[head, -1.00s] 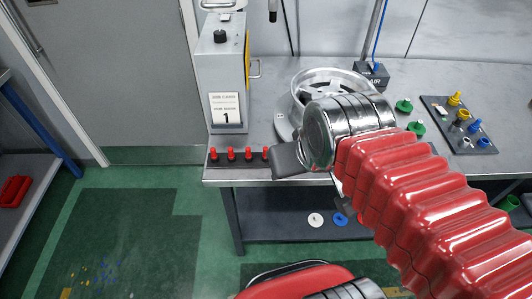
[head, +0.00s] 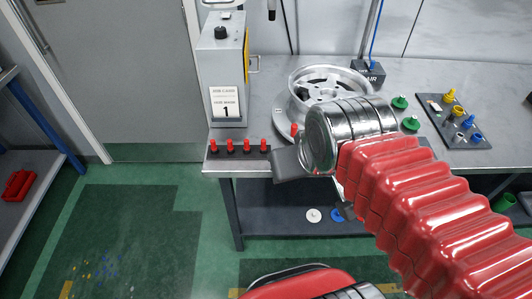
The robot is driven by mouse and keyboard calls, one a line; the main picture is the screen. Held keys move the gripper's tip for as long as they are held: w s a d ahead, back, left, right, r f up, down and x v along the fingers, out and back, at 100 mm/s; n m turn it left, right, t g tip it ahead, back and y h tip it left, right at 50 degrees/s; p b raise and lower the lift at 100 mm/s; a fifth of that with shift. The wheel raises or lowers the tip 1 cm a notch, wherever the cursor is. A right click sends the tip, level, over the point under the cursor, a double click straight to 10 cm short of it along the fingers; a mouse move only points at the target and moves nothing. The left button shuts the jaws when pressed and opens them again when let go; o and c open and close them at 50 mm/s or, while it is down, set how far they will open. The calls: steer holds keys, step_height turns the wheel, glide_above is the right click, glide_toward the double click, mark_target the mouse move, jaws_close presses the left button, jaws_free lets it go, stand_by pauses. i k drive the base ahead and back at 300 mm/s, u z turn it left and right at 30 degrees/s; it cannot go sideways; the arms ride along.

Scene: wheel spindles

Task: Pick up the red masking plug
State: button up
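Several red masking plugs (head: 230,146) stand upright in a row on a dark strip at the bench's front left edge. One more red plug (head: 295,130) shows just behind and above my gripper, its lower part hidden. My gripper (head: 290,163) is at the right end of the row, in front of the bench edge, with a dark grey finger pointing left. My wrist and red-sleeved arm cover the rest of it. I cannot see both fingers, nor whether anything is between them.
A silver wheel (head: 325,88) sits on the bench behind my wrist. A grey machine (head: 224,75) with a card marked 1 stands at back left. Green plugs (head: 400,102) and a dark tray (head: 432,108) with yellow and blue plugs are to the right. Floor at left is mostly clear.

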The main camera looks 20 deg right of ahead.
mark_target(264, 147)
steer(key=k, duration=1.2)
steer(key=u, duration=0.7)
steer(key=i, duration=1.4)
steer(key=z, duration=0.05)
